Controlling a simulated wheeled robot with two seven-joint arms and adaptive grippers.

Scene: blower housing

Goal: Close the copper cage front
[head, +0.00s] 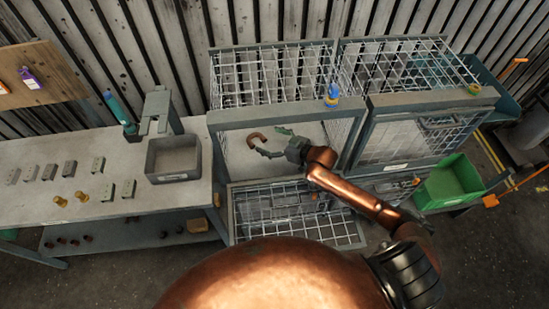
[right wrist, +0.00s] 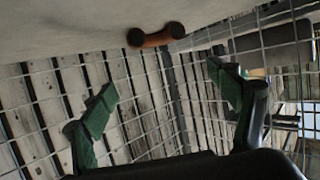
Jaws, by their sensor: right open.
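The left wire cage has its front opening uncovered, and its mesh front (head: 300,238) hangs folded down below the opening. A bent copper piece (head: 257,138) with dark ends lies on the pale floor of this cage. It also shows in the right wrist view (right wrist: 155,38), apart from the fingers. My right gripper (head: 273,143) reaches through the opening, close to the copper piece. In the right wrist view its green fingers (right wrist: 165,95) are spread apart with nothing between them. My left gripper is not in view.
A second cage (head: 400,143) on the right has its front up. A green bin (head: 450,183) is at right; a grey bin (head: 173,158) stands on the workbench (head: 60,205).

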